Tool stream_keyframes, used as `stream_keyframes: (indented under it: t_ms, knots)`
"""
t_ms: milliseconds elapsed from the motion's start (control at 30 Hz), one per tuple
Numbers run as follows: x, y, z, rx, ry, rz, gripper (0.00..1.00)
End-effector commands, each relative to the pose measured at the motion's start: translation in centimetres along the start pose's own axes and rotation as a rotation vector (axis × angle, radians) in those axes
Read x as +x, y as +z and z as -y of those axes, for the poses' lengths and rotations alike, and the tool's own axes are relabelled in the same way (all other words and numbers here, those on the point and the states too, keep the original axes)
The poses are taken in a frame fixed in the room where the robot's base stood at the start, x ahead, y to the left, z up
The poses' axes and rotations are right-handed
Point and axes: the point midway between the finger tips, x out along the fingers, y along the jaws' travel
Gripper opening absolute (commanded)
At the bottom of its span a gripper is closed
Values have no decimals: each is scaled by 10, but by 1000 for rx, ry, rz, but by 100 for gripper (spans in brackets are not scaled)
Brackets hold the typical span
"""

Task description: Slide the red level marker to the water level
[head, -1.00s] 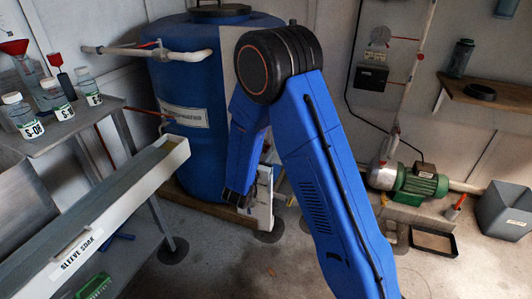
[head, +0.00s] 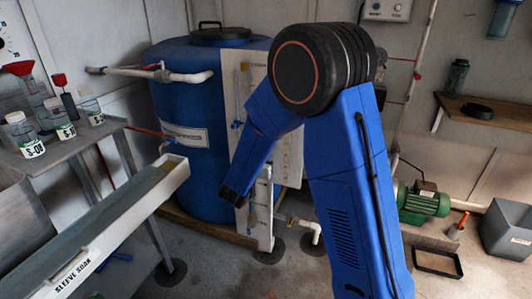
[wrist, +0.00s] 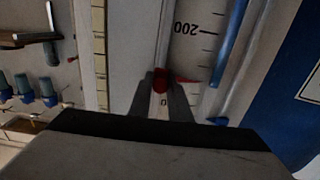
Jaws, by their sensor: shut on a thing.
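In the wrist view my gripper (wrist: 161,76) is shut on the red level marker (wrist: 162,82), which sits between the two fingertips on a pale vertical rod. The marker's thin red pointer reaches right over a white scale (wrist: 205,55). The scale's figures appear upside down, with 200 above the pointer in the picture and a partly covered 0 beside the fingers. In the head view the white gauge board (head: 258,85) stands by the tank, and my gripper is hard to make out.
The blue tank (head: 190,150) stands behind the board. At left are a shelf with labelled bottles (head: 25,135) and a long white sleeve soak trough (head: 110,225). A green pump (head: 423,201) and a grey bin (head: 508,228) stand at right. Pipework runs near the floor.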

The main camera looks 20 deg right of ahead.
Motion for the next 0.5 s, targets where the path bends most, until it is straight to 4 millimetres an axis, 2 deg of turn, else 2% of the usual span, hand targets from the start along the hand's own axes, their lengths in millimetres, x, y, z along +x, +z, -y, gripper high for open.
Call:
stream_keyframes:
  t_ms: [33,67,133,500]
  knots:
    - [0,0,0,0,-1,0,0]
    - [0,0,0,0,-1,0,19]
    - [0,0,0,0,-1,0,35]
    - [-3,0,0,0,-1,0,35]
